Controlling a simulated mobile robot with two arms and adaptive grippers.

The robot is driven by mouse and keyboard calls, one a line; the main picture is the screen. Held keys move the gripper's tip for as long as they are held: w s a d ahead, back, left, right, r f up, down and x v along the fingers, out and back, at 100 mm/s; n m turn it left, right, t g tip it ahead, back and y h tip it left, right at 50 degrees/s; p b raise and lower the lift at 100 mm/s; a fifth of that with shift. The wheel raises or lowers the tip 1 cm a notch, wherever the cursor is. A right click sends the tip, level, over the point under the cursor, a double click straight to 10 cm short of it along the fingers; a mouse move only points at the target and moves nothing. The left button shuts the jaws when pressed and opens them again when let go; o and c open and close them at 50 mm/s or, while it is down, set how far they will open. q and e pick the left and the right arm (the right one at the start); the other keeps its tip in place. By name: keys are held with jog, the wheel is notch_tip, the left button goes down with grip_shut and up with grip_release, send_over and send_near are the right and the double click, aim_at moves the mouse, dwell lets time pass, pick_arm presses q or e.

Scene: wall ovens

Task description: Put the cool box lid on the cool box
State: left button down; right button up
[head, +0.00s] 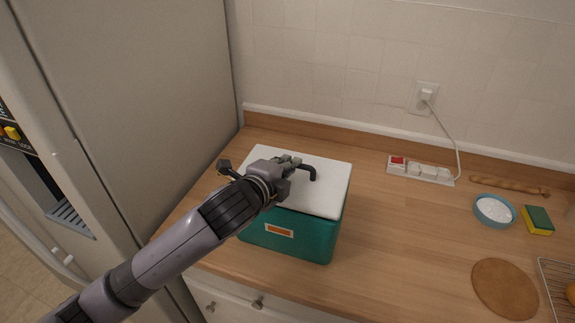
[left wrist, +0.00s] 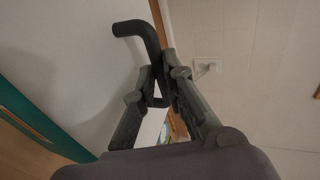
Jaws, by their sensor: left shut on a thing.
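The teal cool box (head: 300,240) stands on the wooden counter beside the fridge. The white cool box lid (head: 325,190) lies over its top and looks roughly lined up with the rim. My left gripper (head: 290,162) is over the lid, shut on its dark handle (head: 311,172). In the left wrist view the fingers (left wrist: 160,85) close around the handle (left wrist: 138,28), with the white lid (left wrist: 70,60) and a strip of the teal box (left wrist: 35,120) to the left. My arm hides the lid's left part. My right gripper is out of view.
A fridge (head: 140,90) stands close on the left. A power strip (head: 420,171), a blue bowl (head: 494,210), a sponge (head: 538,220) and a round board (head: 504,288) lie to the right. The counter between the box and these is clear.

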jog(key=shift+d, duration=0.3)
pick_arm(q)
jog(key=shift+f, duration=0.4)
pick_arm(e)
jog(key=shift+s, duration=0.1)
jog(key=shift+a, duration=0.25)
pick_arm(q)
jog(key=c, duration=1.6)
grip_release()
jog(key=shift+f, duration=0.1)
